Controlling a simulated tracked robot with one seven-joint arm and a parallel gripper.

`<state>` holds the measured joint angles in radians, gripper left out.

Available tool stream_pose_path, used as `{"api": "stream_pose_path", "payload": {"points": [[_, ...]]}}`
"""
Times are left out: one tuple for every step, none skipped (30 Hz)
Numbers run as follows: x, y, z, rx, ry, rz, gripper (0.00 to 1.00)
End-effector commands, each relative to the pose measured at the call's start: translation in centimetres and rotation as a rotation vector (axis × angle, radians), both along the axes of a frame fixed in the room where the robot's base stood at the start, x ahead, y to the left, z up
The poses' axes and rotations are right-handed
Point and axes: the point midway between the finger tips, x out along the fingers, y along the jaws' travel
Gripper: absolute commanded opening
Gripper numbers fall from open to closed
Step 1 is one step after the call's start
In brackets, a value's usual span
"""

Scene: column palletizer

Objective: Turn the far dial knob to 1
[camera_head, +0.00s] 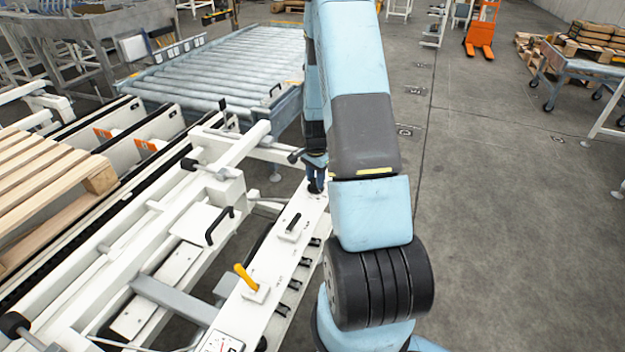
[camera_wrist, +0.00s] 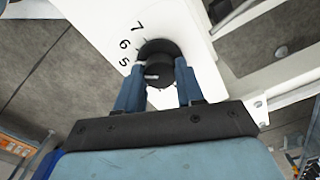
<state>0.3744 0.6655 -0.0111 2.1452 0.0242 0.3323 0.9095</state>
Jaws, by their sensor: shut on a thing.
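The far dial knob (camera_wrist: 160,74) is a round black knob on the white panel (camera_wrist: 205,50) in the wrist view. The numbers 5, 6 and 7 show on the panel beside it; its other numbers are hidden. A light mark shows on the knob's left part, on the side of the 5, but its exact reading is unclear. My gripper (camera_wrist: 158,88) has its two blue fingers on either side of the knob and is shut on it. In the head view my gripper (camera_head: 316,175) is at the far end of the white panel, partly hidden by my arm.
Nearer on the same panel are a black-handled lever (camera_head: 292,223) and a yellow-handled lever (camera_head: 245,278), with a gauge (camera_head: 215,343) at the near end. A roller conveyor (camera_head: 225,70) and a wooden pallet (camera_head: 45,190) lie left.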

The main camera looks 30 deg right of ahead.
Motion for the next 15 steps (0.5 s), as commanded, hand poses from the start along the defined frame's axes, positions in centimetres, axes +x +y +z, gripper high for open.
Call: {"api": "stream_pose_path", "payload": {"points": [[-0.13, -0.48, 0.02, -0.004, 0.0, 0.037, 0.07], [-0.13, -0.49, 0.02, -0.004, 0.0, 0.066, 0.07], [-0.13, -0.5, 0.02, -0.004, 0.0, 0.103, 0.07], [-0.13, -0.52, 0.03, -0.004, 0.0, 0.132, 0.07], [-0.13, -0.52, 0.03, -0.004, 0.0, 0.162, 0.07], [-0.13, -0.54, 0.03, -0.004, 0.0, 0.2, 0.07], [-0.13, -0.55, 0.03, -0.005, -0.001, 0.229, 0.07], [-0.12, -0.56, 0.03, -0.005, -0.001, 0.257, 0.07], [-0.12, -0.57, 0.04, -0.005, -0.001, 0.294, 0.07], [-0.12, -0.57, 0.04, -0.005, -0.001, 0.322, 0.07], [-0.11, -0.58, 0.04, -0.005, -0.001, 0.351, 0.07], [-0.11, -0.58, 0.04, -0.004, -0.001, 0.389, 0.07], [-0.1, -0.58, 0.05, -0.004, -0.001, 0.418, 0.07], [-0.09, -0.58, 0.05, -0.004, -0.001, 0.447, 0.07], [-0.08, -0.58, 0.05, -0.004, -0.001, 0.485, 0.07]]}}
